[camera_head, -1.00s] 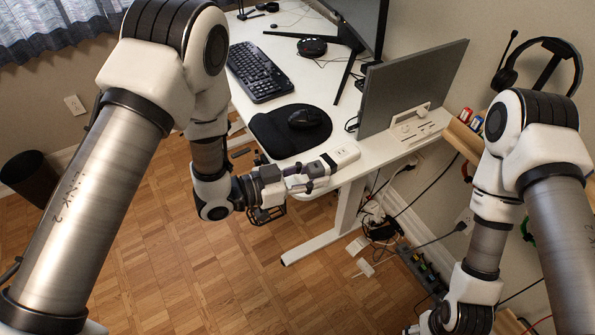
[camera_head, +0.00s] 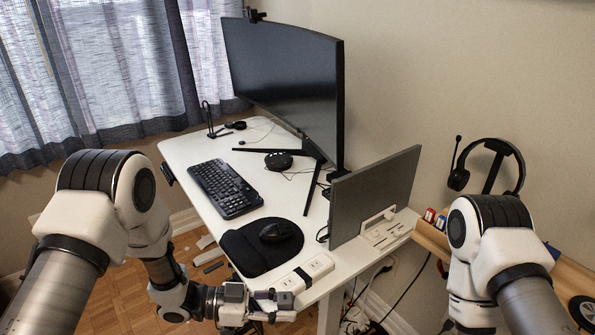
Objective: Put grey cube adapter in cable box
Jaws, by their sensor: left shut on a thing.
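My left gripper (camera_head: 272,305) is at the bottom of the head view, by the near edge of the desk. It is shut on a small grey block, which looks like the grey cube adapter (camera_head: 286,299). The fingers hide part of the block. It is just below the white outlet strip (camera_head: 312,270) at the desk's near corner; I cannot tell whether they touch. I cannot make out a cable box in this view. My right arm comes down at the right, and its gripper is out of view.
The white desk (camera_head: 185,150) holds a keyboard (camera_head: 224,188), a mouse (camera_head: 276,232) on a black pad (camera_head: 240,252), a large monitor (camera_head: 285,85) and a smaller grey screen (camera_head: 375,195). Dark cables hang below the desk's right side. A wooden shelf (camera_head: 432,238) with headphones above is at the right.

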